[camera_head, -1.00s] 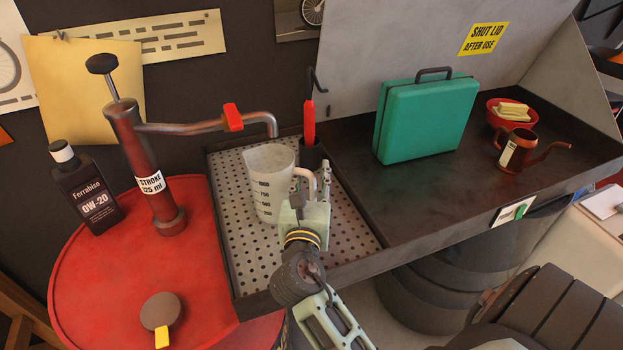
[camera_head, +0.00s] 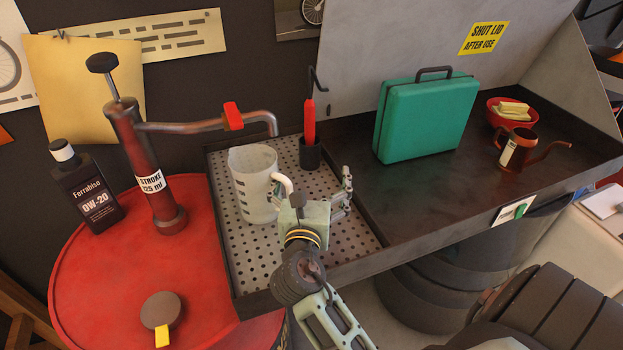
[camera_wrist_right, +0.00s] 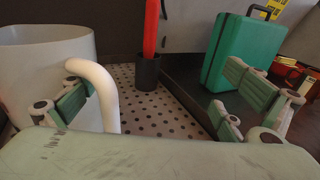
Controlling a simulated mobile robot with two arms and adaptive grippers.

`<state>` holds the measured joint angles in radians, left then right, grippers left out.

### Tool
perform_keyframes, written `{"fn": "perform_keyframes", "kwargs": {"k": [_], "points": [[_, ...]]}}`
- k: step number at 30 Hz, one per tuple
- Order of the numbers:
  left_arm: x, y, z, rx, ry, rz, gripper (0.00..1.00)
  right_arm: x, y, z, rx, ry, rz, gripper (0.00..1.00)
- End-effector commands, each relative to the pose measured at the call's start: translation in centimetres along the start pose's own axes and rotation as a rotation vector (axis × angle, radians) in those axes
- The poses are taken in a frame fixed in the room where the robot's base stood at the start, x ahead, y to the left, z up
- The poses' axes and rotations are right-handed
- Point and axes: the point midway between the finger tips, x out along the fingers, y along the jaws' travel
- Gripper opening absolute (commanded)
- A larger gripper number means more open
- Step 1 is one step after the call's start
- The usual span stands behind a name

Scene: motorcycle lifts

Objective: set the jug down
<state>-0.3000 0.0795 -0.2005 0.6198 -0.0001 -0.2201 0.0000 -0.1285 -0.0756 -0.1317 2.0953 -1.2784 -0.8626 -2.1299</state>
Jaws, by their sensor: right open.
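The jug (camera_head: 252,185) is pale and translucent with dark measuring marks. It stands upright on the perforated drip tray (camera_head: 290,252), with its white handle toward the right. It fills the left of the right wrist view (camera_wrist_right: 38,65). My right gripper (camera_head: 312,190) is open beside the handle, its two fingers wide apart. In the right wrist view (camera_wrist_right: 148,105) one finger is close against the handle (camera_wrist_right: 106,95); I cannot tell whether they touch. The other finger is well clear to the right. My left gripper is not in view.
A black cup (camera_head: 310,155) with a red-handled tool (camera_head: 309,122) stands behind the gripper. A pump with a curved spout (camera_head: 205,127) rises from the red drum (camera_head: 95,265). A green case (camera_head: 424,117) and a copper oil can (camera_head: 517,148) stand right. The tray's front is clear.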

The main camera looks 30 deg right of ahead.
Motion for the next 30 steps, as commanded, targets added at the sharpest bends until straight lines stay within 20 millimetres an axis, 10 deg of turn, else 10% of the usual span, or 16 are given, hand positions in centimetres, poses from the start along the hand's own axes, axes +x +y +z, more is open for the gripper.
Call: {"fn": "perform_keyframes", "kwargs": {"k": [18, 30], "points": [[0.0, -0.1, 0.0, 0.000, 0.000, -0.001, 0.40, -7.1, 0.0, -0.1, 0.000, 0.002, 0.001, 1.00], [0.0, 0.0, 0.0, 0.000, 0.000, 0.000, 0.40, -7.5, 0.0, 0.0, 0.001, 0.000, 0.000, 0.94]]}}
